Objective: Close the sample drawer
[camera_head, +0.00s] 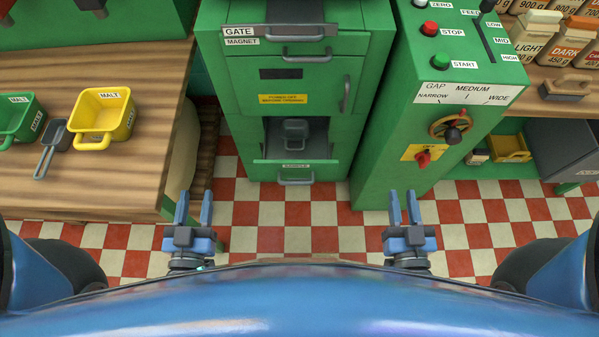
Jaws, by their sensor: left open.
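The sample drawer (296,165) sits low in the green cabinet and is pulled out, with its open top showing. Its front carries a white label reading SAMPLE and a grey handle (296,178). A small grey scoop or cup (295,131) shows inside the drawer bay. My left gripper (193,207) is open and empty, over the floor to the left of the drawer. My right gripper (404,207) has its two fingers apart, empty, over the floor to the right. Neither gripper touches the drawer.
A wooden table (120,165) with green and yellow malt bins (102,118) stands at the left. A green control box (430,120) with a handwheel stands close right of the cabinet. A wooden counter with bags is further right. The checkered floor (297,213) before the drawer is clear.

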